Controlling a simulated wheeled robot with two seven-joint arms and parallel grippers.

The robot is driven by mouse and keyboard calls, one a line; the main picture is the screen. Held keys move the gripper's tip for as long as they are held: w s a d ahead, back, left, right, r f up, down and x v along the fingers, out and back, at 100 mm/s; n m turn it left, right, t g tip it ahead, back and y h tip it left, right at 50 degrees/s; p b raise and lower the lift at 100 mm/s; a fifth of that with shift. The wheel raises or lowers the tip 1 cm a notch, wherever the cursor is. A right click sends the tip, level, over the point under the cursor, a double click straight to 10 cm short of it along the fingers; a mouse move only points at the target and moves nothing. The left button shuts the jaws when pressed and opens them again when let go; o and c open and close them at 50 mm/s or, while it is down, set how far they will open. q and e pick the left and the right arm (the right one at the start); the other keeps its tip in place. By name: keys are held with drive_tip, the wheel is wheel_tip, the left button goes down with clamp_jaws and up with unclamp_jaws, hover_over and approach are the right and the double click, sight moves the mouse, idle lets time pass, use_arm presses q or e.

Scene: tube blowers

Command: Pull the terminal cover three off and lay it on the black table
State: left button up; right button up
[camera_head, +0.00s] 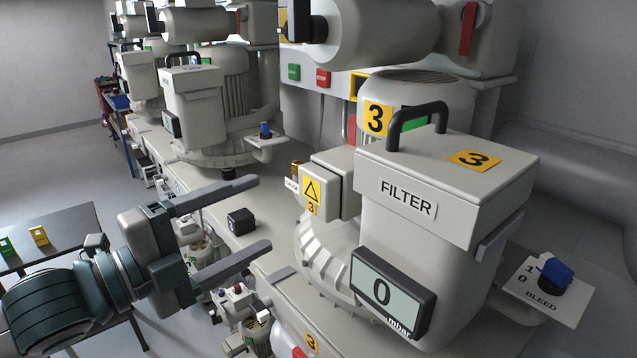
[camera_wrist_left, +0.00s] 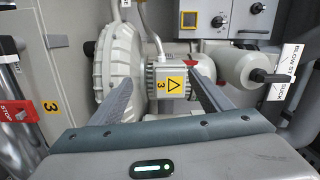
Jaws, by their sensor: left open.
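Terminal cover three (camera_head: 341,176) is a light grey box with a yellow warning triangle and a 3 label, seated on the machine left of the filter box. In the left wrist view the cover (camera_wrist_left: 172,87) shows ahead, between the finger lines. My left gripper (camera_head: 262,213) is open and empty, left of the cover and apart from it, fingers pointing toward the machine. The dark table (camera_head: 72,222) stands at the far left, partly behind my left arm. My right gripper is not in view.
The filter box (camera_head: 440,200) with a black handle and a display reading 0 mbar stands right of the cover. A small black block (camera_head: 241,221) lies on the bench near my fingers. Green and yellow pieces (camera_head: 39,235) sit on the table; its nearby top looks bare.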

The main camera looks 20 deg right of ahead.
sight(311, 195)
use_arm(q)
drive_tip(key=s+r+m, duration=0.1)
drive_tip(key=s+r+m+g, duration=0.1)
drive_tip(key=s, duration=0.1)
drive_tip(key=shift+s+d+r, duration=0.15)
drive_tip(key=shift+s+r, duration=0.05)
drive_tip(key=shift+x, duration=4.5)
drive_tip(key=shift+s+r, duration=0.1)
drive_tip(key=shift+s, duration=0.05)
drive_tip(key=c, duration=1.4)
